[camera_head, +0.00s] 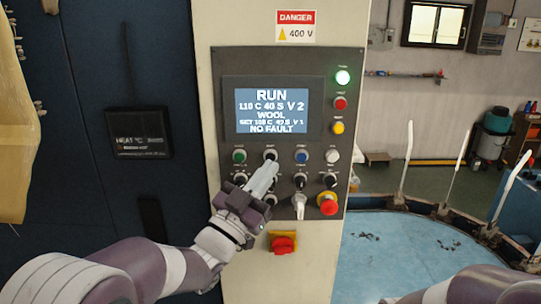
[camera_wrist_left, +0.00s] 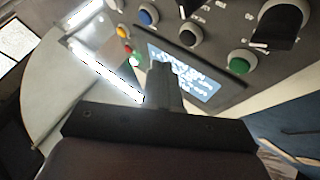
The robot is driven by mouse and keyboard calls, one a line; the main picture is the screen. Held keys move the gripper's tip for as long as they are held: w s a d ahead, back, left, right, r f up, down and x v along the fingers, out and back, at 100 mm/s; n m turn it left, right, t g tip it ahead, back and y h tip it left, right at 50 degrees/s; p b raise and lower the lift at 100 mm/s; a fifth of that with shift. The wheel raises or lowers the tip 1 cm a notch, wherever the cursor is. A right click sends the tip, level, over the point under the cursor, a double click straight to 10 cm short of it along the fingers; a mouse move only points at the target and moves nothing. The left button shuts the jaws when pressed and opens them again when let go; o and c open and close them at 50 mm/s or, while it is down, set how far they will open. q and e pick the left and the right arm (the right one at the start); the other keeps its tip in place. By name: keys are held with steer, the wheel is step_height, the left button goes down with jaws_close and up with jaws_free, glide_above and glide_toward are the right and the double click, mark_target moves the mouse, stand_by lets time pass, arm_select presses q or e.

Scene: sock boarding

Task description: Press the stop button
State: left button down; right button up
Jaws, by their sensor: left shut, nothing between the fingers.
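The control panel (camera_head: 229,128) carries a top row of buttons: green (camera_head: 239,156), black (camera_head: 270,154), blue (camera_head: 302,156) and white (camera_head: 332,156). Their labels are too small to read, so I cannot tell which is marked stop. A large red mushroom button (camera_head: 328,204) sits at the panel's lower right. My left gripper (camera_head: 266,172) is shut and empty, its tips just below the black button. In the left wrist view the shut fingers (camera_wrist_left: 162,72) point near the black button (camera_wrist_left: 188,35); contact is unclear. My right gripper is out of view.
The screen (camera_head: 271,111) reads RUN and NO FAULT. Several knobs, including a dark one (camera_head: 300,180) and a key-like switch (camera_head: 299,204), crowd the area below. A red switch on a yellow plate (camera_head: 283,242) is lower. A blue round platform (camera_head: 400,255) lies right.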

arm_select(q)
steer(key=shift+w+f, duration=0.15)
steer(key=shift+w, duration=0.8)
steer(key=shift+s, duration=0.1)
stand_by(1.2)
steer(key=shift+w+b, duration=0.55)
